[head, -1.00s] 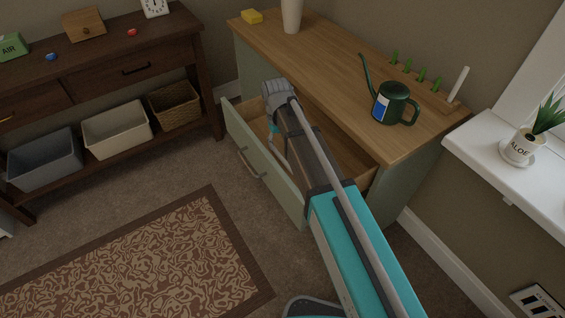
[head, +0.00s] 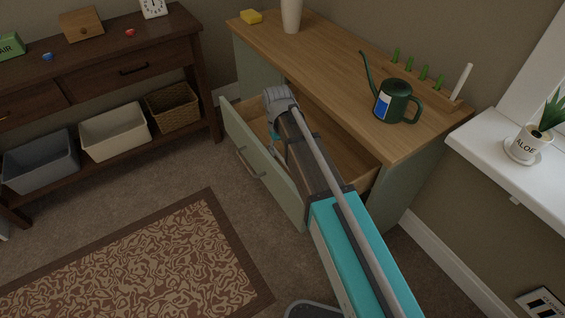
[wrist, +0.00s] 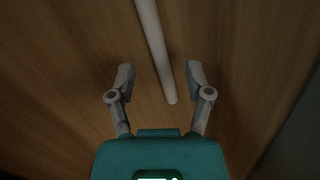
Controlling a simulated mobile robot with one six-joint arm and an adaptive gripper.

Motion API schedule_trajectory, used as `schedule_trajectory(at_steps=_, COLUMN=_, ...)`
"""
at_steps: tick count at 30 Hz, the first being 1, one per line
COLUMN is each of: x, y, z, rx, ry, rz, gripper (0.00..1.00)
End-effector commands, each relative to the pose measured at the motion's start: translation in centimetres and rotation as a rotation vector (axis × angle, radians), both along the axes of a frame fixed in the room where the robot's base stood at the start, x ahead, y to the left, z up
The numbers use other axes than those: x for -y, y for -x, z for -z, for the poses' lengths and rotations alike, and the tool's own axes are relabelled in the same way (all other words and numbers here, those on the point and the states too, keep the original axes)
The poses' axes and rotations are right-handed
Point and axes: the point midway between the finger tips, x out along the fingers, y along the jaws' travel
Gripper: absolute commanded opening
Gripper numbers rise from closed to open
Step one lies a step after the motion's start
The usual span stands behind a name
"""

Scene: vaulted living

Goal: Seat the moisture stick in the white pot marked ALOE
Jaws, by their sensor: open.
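A pale, slim rod (wrist: 152,45) lies on brown wood in the wrist view, running from the top edge down between my fingers; it looks like the moisture stick. My gripper (wrist: 160,78) is open, with one finger on each side of the rod's near end and visible gaps. The white pot marked ALOE (head: 525,146) holds a green plant and stands on a saucer on the white windowsill at the right.
The cabinet top (head: 330,60) bears a green watering can (head: 397,103), a rack (head: 437,92) with green pegs and a white upright stick, a vase (head: 291,15) and a yellow block (head: 251,16). The drawer's walls surround my gripper. A dark sideboard (head: 100,62) stands at left.

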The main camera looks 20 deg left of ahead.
Motion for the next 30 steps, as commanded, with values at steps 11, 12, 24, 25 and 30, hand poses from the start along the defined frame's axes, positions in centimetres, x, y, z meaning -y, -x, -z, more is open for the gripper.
schedule_trajectory(at_steps=11, x=0.2, y=0.3, z=2.5, rx=0.000, ry=0.000, rz=-0.001, gripper=0.66)
schedule_trajectory(at_steps=12, x=0.2, y=0.3, z=2.6, rx=0.000, ry=0.000, rz=-0.001, gripper=0.66)
schedule_trajectory(at_steps=24, x=0.2, y=0.3, z=2.6, rx=0.000, ry=0.000, rz=-0.001, gripper=0.66)
schedule_trajectory(at_steps=25, x=0.2, y=0.3, z=2.6, rx=0.000, ry=0.000, rz=-0.001, gripper=0.66)
schedule_trajectory(at_steps=30, x=0.2, y=0.3, z=2.6, rx=0.000, ry=0.000, rz=-0.001, gripper=0.66)
